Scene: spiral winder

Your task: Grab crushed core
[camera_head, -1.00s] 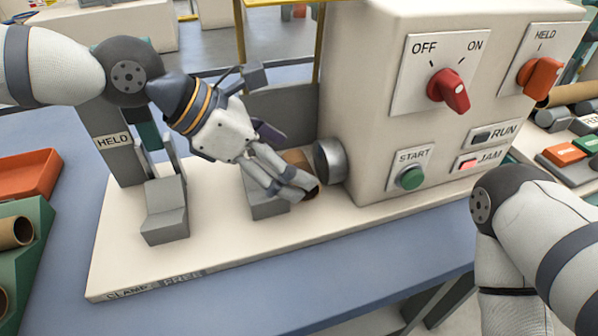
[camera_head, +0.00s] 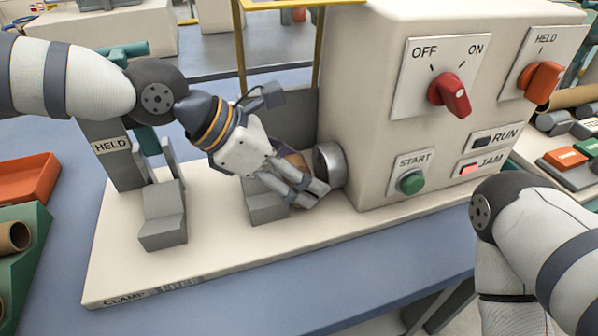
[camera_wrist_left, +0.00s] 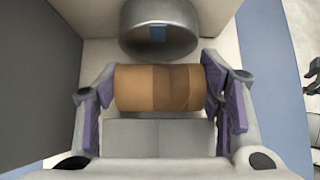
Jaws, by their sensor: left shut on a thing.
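The crushed core (camera_wrist_left: 158,88) is a short brown cardboard tube with a darker, creased band. In the left wrist view it lies between the two purple-padded fingers of my left gripper (camera_wrist_left: 160,100), which is shut on it. A grey block (camera_wrist_left: 158,135) sits right beside it, and the round metal spindle end (camera_wrist_left: 158,30) is just beyond. In the head view my left gripper (camera_head: 315,195) is low over the right grey block, by the spindle (camera_head: 329,164). There the core (camera_head: 296,162) is mostly hidden behind the fingers. My right gripper is out of view.
The cream winder housing (camera_head: 370,120) stands right of my left gripper, with a red OFF/ON knob (camera_head: 448,92), an orange HELD knob (camera_head: 540,79), a green START button (camera_head: 411,182) and a lit JAM lamp (camera_head: 468,168). Another grey block (camera_head: 163,215) stands left. A yellow frame (camera_head: 240,50) rises behind.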

